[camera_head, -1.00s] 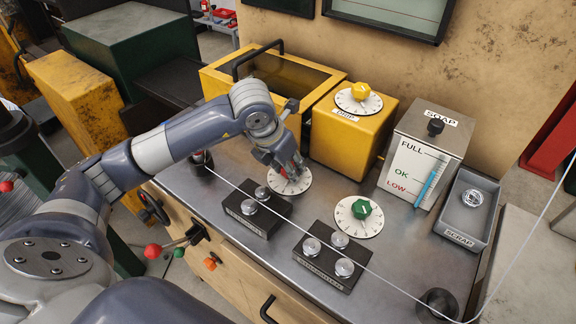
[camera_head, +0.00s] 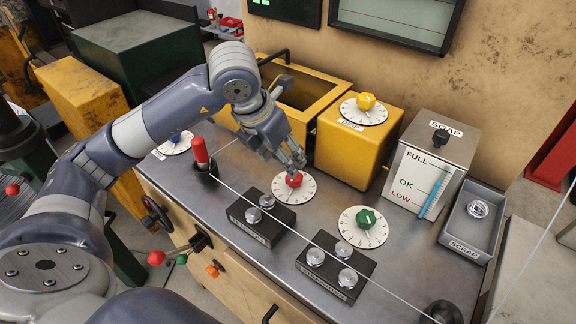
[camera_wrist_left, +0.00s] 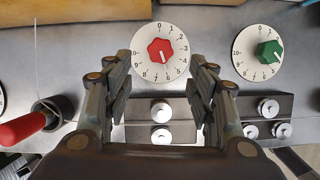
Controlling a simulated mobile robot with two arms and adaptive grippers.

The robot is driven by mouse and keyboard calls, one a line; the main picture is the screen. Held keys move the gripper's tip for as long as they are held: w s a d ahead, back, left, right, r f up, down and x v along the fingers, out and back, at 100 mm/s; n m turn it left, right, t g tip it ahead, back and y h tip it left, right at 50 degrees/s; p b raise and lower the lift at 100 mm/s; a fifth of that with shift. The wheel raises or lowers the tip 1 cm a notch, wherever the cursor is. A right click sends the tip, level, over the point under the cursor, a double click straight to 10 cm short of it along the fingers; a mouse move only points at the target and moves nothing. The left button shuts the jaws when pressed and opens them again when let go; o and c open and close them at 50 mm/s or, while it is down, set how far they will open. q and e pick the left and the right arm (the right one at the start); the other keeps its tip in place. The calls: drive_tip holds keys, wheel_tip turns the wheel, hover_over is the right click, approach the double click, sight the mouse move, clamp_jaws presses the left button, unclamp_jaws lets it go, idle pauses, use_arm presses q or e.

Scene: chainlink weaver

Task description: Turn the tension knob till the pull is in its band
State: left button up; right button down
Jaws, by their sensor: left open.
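A red knob (camera_head: 294,179) on a white numbered dial (camera_head: 308,190) sits on the metal bench top. In the left wrist view the red knob (camera_wrist_left: 160,50) lies ahead, between and beyond the fingertips, its pale mark pointing down in the picture. My left gripper (camera_head: 292,163) is open and empty, just above and behind the red knob in the head view; its two fingers (camera_wrist_left: 157,78) stand apart in the wrist view. A green knob (camera_head: 366,217) and a yellow knob (camera_head: 365,101) have similar dials. The frames do not show which knob is for tension. My right gripper is not in view.
Two black roller blocks (camera_head: 263,217) (camera_head: 336,267) stand in front of the dials, with a wire running past them. A red-handled post (camera_head: 200,155) stands at left. A yellow box (camera_head: 358,150), soap tank (camera_head: 432,158) and scrap tray (camera_head: 472,225) line the back and right.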

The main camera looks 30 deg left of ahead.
use_arm(q)
drive_tip(key=shift+v, duration=1.35)
